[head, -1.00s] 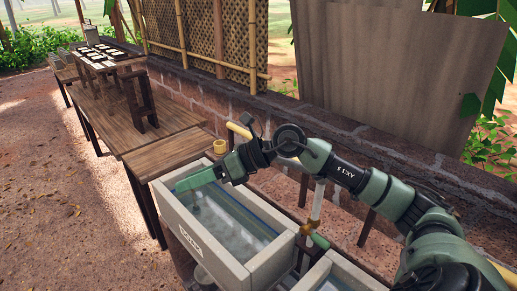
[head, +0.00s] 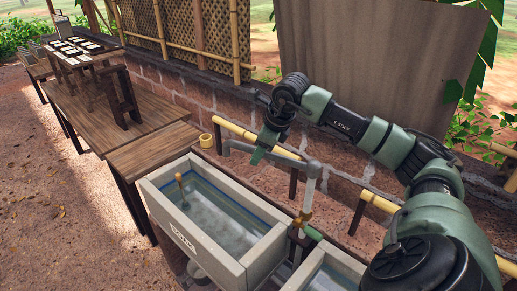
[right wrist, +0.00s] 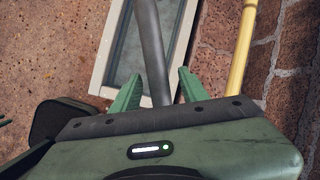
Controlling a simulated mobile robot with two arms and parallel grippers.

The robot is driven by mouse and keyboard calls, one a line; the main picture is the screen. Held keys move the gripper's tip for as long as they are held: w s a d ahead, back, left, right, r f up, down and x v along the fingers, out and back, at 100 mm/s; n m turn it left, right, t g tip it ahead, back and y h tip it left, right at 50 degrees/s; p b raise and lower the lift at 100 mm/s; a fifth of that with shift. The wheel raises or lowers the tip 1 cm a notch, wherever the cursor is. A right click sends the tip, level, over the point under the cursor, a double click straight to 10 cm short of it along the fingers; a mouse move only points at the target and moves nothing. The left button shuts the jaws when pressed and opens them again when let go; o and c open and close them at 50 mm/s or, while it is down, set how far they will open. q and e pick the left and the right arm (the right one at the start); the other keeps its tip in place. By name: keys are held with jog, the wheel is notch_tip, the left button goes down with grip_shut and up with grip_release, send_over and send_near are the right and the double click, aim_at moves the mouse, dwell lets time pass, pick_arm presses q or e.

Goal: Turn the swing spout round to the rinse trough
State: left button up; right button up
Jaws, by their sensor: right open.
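My right gripper (head: 258,154) points down at the spout's middle. In the right wrist view the spout (right wrist: 149,45) passes between the two green fingers of my open right gripper (right wrist: 158,88). I cannot tell whether a finger touches it. A second trough (head: 322,272) shows partly at the bottom. I cannot read which trough is for rinsing. My left gripper is out of view.
A yellow bamboo rail (head: 238,130) runs behind the spout along the brick wall (head: 190,103). A brass fitting (head: 301,218) sits on the upright pipe. A wooden stick (head: 181,188) stands in the full trough.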

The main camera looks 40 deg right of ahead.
jog(key=shift+w+f, duration=0.1)
jog(key=shift+f, duration=0.15)
grip_shut()
dwell(1.4)
